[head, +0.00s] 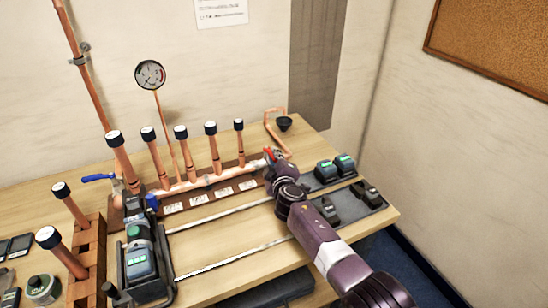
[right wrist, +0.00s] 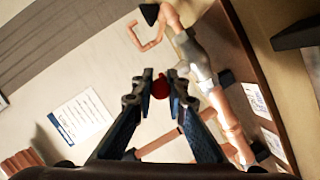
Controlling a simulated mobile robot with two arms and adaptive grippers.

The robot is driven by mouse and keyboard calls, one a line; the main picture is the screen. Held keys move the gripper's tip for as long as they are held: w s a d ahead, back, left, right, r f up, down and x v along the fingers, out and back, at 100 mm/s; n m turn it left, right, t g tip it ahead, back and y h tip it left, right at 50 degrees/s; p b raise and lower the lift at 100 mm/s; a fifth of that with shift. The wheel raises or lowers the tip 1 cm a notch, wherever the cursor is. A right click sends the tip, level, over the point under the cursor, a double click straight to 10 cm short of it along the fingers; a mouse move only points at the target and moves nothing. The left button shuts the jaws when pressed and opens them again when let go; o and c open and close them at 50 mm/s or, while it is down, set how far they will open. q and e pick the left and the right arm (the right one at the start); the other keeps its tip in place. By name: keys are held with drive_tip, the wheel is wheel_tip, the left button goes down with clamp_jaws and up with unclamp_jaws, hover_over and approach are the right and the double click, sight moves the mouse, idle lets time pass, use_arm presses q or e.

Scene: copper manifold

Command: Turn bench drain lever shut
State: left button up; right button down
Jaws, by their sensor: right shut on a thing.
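The copper manifold (head: 203,184) runs along the back of the bench, with several upright pipes capped in black. At its right end a small red lever (head: 268,154) shows at the tip of my right gripper (head: 274,160). In the right wrist view the red lever (right wrist: 160,87) sits between the two fingertips of my right gripper (right wrist: 158,80), which is closed on it. Most of the lever and its valve body are hidden by the fingers and wrist in the head view. A bent copper drain pipe (head: 266,117) rises beyond, beside a black funnel (head: 284,124). My left gripper is out of view.
A blue lever (head: 98,177) sits at the manifold's left end. A pressure gauge (head: 150,75) stands behind. A black-green tool (head: 140,262) stands front left, near a wooden rack (head: 88,262). A grey tray (head: 353,207) with black-green items lies right of my arm.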

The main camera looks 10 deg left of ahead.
sight(274, 160)
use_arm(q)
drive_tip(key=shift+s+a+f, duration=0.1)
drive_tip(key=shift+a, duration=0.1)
use_arm(e)
drive_tip(key=shift+s+a+m, duration=0.1)
drive_tip(key=shift+a+m, duration=0.05)
drive_tip(key=shift+m, duration=0.15)
idle(0.3)
drive_tip(key=c, duration=1.9)
unclamp_jaws()
drive_tip(key=shift+a, duration=0.1)
drive_tip(key=shift+s, duration=0.6)
drive_tip(key=shift+v, duration=1.1)
drive_tip(key=v, duration=0.8)
drive_tip(key=shift+s+r, duration=0.15)
drive_tip(key=shift+s, duration=0.2)
drive_tip(key=shift+h, duration=0.3)
